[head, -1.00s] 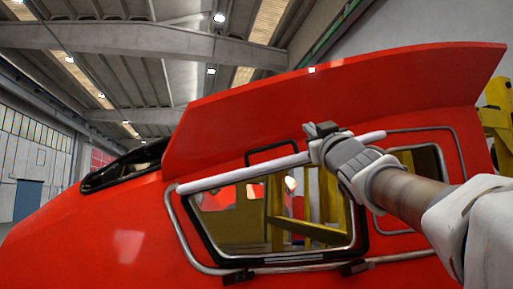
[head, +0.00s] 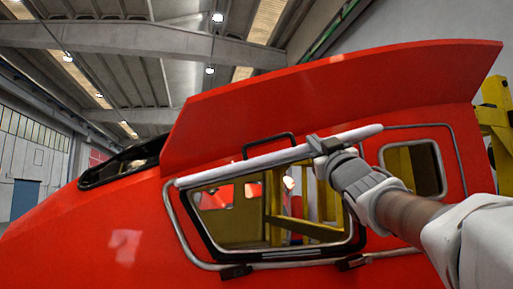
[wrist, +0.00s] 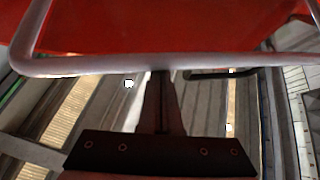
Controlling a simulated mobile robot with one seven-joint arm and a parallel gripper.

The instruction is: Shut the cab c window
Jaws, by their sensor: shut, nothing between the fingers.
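The cab window stands open: its opening (head: 235,228) in the red cab shows the yellow structure inside. In the head view a pale tube-edged window panel (head: 245,162) is seen nearly edge-on, sloping along the top of the opening. A black loop handle (head: 268,140) shows above it. My gripper (head: 322,144) is shut and empty at the panel's right part; contact cannot be told. In the wrist view the pale tube (wrist: 160,64) runs across in front of my dark gripper (wrist: 160,132), with part of the black handle (wrist: 215,73) beyond it.
A large red flap (head: 330,100) overhangs the window from above. A smaller framed side window (head: 425,165) lies right of it, near my arm. Yellow steelwork (head: 492,110) stands at the far right. Open hall space shows at left.

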